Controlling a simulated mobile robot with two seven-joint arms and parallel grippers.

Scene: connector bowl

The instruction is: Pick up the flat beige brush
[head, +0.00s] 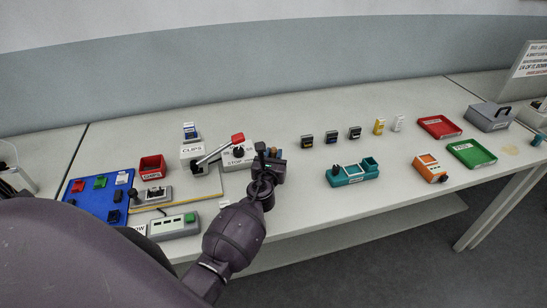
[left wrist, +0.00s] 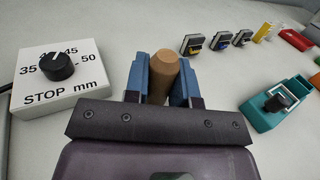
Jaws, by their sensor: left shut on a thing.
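My left gripper (left wrist: 162,82) has its two blue fingers shut on a tan, rounded wooden piece (left wrist: 164,66). It looks like the handle of the beige brush; its bristles do not show, and I cannot tell its full shape. In the head view my left gripper (head: 267,158) is over the table's front part, just right of the white stop box (head: 238,158), and mostly hides what it holds. My right gripper is not in view.
The stop box with its black knob also shows in the left wrist view (left wrist: 60,90). A teal fixture (head: 352,174) and several small dark connectors (head: 331,138) stand to the right. Table between them is clear.

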